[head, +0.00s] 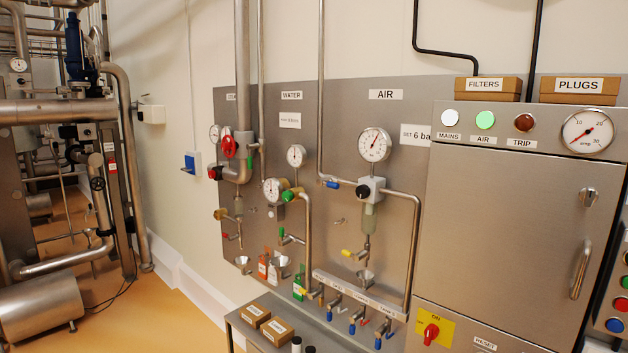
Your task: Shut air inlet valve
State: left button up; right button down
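The AIR section is on the grey wall panel under the AIR label (386,94). A thin pipe (320,90) comes down and bends right toward a regulator with a black knob (363,191). A small valve with a blue handle (333,184) sits on this pipe's short horizontal stretch, left of the regulator. The handle looks roughly in line with that stretch. A round gauge (374,145) is above the regulator, and a clear bowl (369,217) hangs below. Neither of my grippers is in view.
A yellow-handled drain valve (348,253) is over a funnel (366,277). Several blue-handled valves hang under a manifold (360,295). A steel cabinet (500,230) stands at right, its AIR lamp (485,120) lit green. A bench with small boxes (254,316) is below the panel.

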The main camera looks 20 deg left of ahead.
aim_at(331, 183)
jog(key=u, duration=0.4)
jog(key=i, duration=1)
jog(key=u, duration=0.1)
